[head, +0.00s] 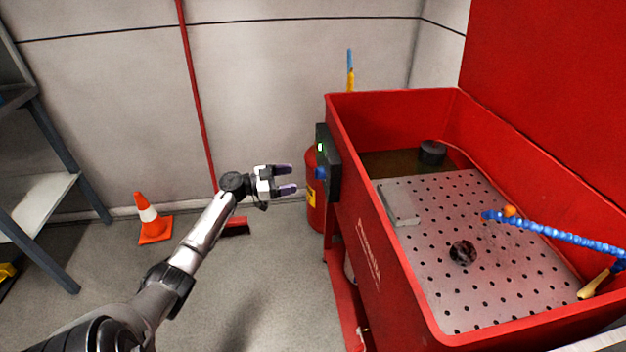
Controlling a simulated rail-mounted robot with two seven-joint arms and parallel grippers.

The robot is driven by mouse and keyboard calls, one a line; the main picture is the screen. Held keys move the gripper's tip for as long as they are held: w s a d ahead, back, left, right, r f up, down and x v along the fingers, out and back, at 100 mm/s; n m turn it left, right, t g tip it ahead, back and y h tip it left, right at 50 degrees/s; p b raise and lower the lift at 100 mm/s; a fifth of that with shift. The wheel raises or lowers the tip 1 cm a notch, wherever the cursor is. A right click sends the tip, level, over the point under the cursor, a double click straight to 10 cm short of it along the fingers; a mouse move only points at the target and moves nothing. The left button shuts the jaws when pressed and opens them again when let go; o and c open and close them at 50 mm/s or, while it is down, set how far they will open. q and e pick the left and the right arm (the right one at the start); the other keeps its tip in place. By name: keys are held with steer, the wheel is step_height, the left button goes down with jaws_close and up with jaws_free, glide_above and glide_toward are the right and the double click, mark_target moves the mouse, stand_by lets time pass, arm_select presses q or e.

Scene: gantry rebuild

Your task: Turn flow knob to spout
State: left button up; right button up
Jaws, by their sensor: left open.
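A blue knob (320,173) sits on a black control box (333,165) on the left outer side of the red parts washer (400,290). Which way the knob points is too small to tell. The spout is a blue segmented hose (565,236) with an orange part near its tip, reaching in over the basin from the right. My left gripper (292,179) is open and empty. Its fingers point right toward the knob, with a gap between the fingertips and the knob. My right gripper is out of view.
A red cylinder (313,205) stands behind the control box. A perforated tray (480,285) in the basin holds a dark round part (462,252) and a grey block (398,204). An orange cone (152,220) and a shelf (40,205) stand at left. The floor between is mostly clear.

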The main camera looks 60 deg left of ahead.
mark_target(319, 173)
arm_select(q)
steer(key=b+x, duration=0.3)
steer(key=x, duration=0.5)
steer(key=shift+w, duration=0.3)
steer(key=shift+c, duration=0.5)
steer(key=c, duration=0.8)
steer(key=m+p, duration=0.2)
steer(key=m, duration=1)
steer(key=shift+a+h, duration=0.15)
steer(key=shift+h, duration=0.25)
